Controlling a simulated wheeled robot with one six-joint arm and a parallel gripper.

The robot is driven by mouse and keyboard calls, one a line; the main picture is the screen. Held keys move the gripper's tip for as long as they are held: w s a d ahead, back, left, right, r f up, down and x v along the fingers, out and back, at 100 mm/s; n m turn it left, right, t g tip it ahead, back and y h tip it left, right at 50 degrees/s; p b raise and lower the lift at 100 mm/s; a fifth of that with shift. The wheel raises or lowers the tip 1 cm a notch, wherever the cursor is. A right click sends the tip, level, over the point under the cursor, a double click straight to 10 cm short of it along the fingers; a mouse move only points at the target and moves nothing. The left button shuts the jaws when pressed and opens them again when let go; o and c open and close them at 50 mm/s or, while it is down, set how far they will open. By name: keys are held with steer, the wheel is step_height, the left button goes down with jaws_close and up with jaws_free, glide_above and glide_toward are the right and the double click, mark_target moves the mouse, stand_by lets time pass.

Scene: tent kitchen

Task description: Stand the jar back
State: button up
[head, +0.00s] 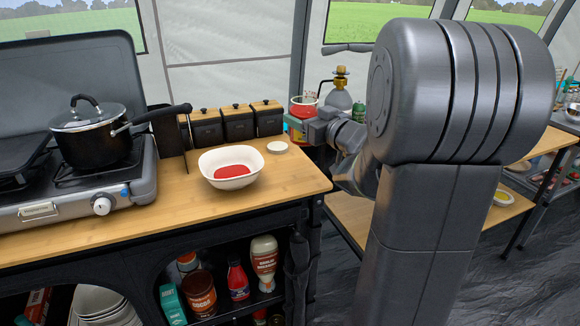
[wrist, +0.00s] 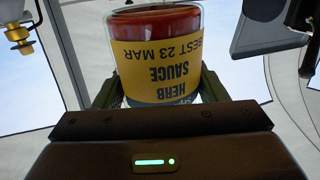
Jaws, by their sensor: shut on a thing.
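My gripper (head: 304,128) is shut on a glass jar of red sauce (head: 303,104), near the back right corner of the counter. In the wrist view the jar (wrist: 158,62) sits between the fingers, its yellow "HERB SAUCE" label upside down in the picture. The head view shows it about upright, with no lid seen on its rim. I cannot tell whether its base touches the counter. A small round white lid (head: 277,147) lies on the counter in front of it. A white bowl (head: 212,169) with red sauce stands left of the lid.
Several dark canisters with wooden lids (head: 238,122) line the counter's back edge. A stove (head: 128,194) with a black pot (head: 90,135) stands at left. A gas cylinder with a brass valve (head: 340,95) is behind my gripper. The counter's front right (head: 290,183) is clear.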

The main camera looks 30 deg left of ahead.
steer(key=shift+w+a, duration=0.15)
steer(key=shift+a, duration=0.15)
steer(key=shift+f+b, duration=1.6)
steer(key=shift+f, duration=3.3)
steer(key=shift+f, duration=0.15)
steer(key=o, duration=1.4)
steer(key=shift+o, duration=0.2)
steer(key=p+v, duration=0.1)
steer(key=v, duration=1.1)
